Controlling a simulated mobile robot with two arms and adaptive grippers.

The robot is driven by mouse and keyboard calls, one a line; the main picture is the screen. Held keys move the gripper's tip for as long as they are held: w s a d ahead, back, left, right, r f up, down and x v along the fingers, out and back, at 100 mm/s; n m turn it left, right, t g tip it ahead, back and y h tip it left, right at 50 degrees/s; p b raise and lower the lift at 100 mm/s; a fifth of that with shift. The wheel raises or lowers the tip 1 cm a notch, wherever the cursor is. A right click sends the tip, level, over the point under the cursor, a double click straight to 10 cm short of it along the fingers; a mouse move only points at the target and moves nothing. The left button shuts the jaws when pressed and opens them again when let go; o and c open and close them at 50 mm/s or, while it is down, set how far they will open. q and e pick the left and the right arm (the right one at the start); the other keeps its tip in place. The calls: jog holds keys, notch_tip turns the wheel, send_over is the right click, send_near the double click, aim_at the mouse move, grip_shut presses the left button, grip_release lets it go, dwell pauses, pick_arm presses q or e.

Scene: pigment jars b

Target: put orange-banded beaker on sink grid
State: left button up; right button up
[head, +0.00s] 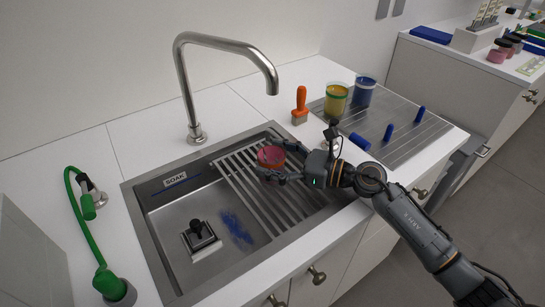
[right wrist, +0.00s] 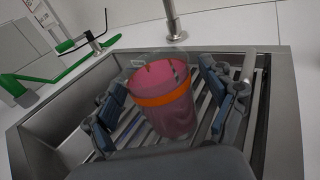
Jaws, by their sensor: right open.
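The orange-banded beaker (head: 270,157) holds pink-red content and stands on the sink grid (head: 262,196), a slatted metal rack across the right part of the sink. In the right wrist view the beaker (right wrist: 163,97) is upright, with an orange band below its rim, and the grid's slats (right wrist: 135,128) show under and around it. My right gripper (head: 272,174) is at the beaker. Its fingers (right wrist: 165,103) are spread on either side, with gaps between them and the glass. My left gripper is in neither view.
The sink basin (head: 165,222) left of the grid holds a drain piece (head: 199,236) and a blue stain. A tall faucet (head: 190,95) arches behind. Yellow (head: 336,98) and blue (head: 364,92) beakers and blue rollers stand or lie near the drainboard (head: 408,133). An orange-handled brush (head: 300,105) is behind.

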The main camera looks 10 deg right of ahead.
jog(key=b+v, duration=0.2)
jog(key=v, duration=0.4)
jog(key=shift+s+d, duration=0.15)
jog(key=shift+d, duration=0.1)
jog(key=shift+s+d+r+b, duration=0.15)
jog(key=shift+s+d+b, duration=0.15)
jog(key=shift+d, duration=0.05)
